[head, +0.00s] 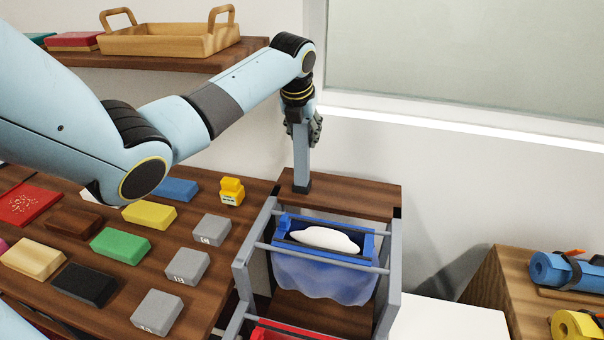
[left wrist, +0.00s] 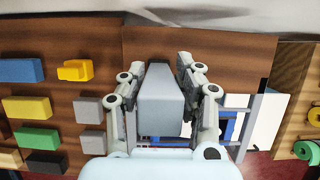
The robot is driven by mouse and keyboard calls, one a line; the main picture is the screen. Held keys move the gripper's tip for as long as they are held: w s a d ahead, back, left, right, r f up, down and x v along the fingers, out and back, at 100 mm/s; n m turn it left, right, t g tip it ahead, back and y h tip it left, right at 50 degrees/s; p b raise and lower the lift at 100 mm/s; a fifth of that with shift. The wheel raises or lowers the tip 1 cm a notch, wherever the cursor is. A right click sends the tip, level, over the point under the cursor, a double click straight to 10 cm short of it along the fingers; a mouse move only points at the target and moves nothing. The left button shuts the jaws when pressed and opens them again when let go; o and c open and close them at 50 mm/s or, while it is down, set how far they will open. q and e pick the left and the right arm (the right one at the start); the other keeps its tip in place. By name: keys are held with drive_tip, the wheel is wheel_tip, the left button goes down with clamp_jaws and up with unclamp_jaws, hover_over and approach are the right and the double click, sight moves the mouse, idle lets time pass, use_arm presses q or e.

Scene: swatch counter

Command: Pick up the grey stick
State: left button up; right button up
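The grey stick (head: 301,152) stands upright in the head view, its dark lower end at the brown wooden top behind the blue bin. My left gripper (head: 312,128) is at its upper part, pointing down. In the left wrist view the stick (left wrist: 160,103) lies between the two fingers of my left gripper (left wrist: 160,68), which look closed against its sides. Whether its lower end touches the wood is hard to tell. My right gripper is not in view.
A grey rack (head: 243,280) with a blue bin (head: 325,258) holding a white item stands just in front. Colored blocks, such as a green one (head: 120,245), cover the counter at left. A wooden tray (head: 168,40) sits on the shelf above. Rolls (head: 560,270) lie at right.

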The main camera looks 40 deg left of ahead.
use_arm(q)
clamp_jaws()
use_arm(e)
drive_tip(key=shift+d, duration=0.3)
use_arm(q)
drive_tip(key=shift+r, duration=0.2)
